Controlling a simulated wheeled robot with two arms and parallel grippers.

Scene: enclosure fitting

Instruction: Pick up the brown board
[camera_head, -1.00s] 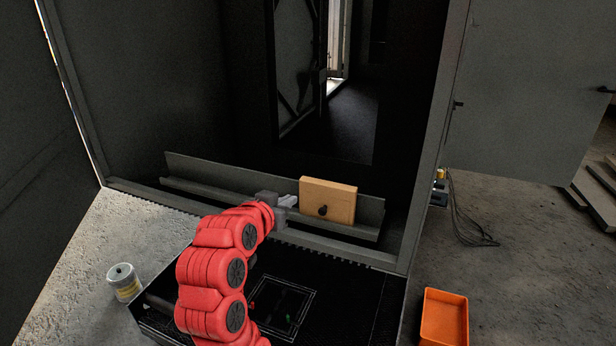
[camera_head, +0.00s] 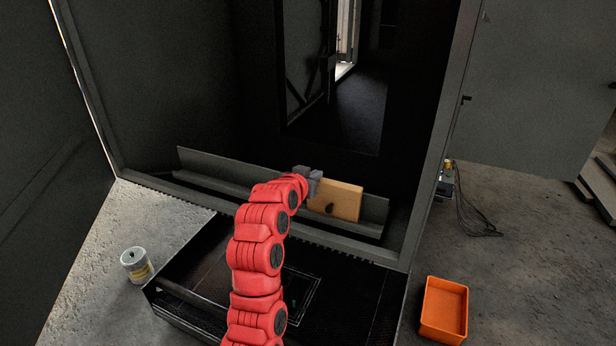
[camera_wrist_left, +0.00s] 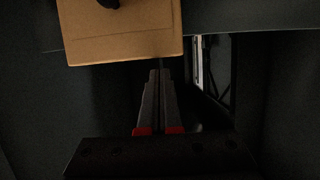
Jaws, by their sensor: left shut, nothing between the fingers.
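The brown board (camera_head: 340,203) is a tan rectangular block with a dark knob on its face. It stands in the grey trough inside the enclosure. My left gripper (camera_head: 310,178) is at the board's upper left corner in the head view and partly covers that corner. In the left wrist view the board (camera_wrist_left: 120,35) fills the upper left. There the left gripper's fingers (camera_wrist_left: 159,75) are closed together with nothing between them, their tips close to the board's lower edge. I cannot tell whether they touch it. My right gripper is not in view.
The grey trough (camera_head: 215,168) runs along the enclosure's floor. An orange bin (camera_head: 444,310) sits on the floor at the lower right. A white and yellow tin (camera_head: 137,265) stands at the left. A small device with cables (camera_head: 446,180) lies right of the enclosure frame.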

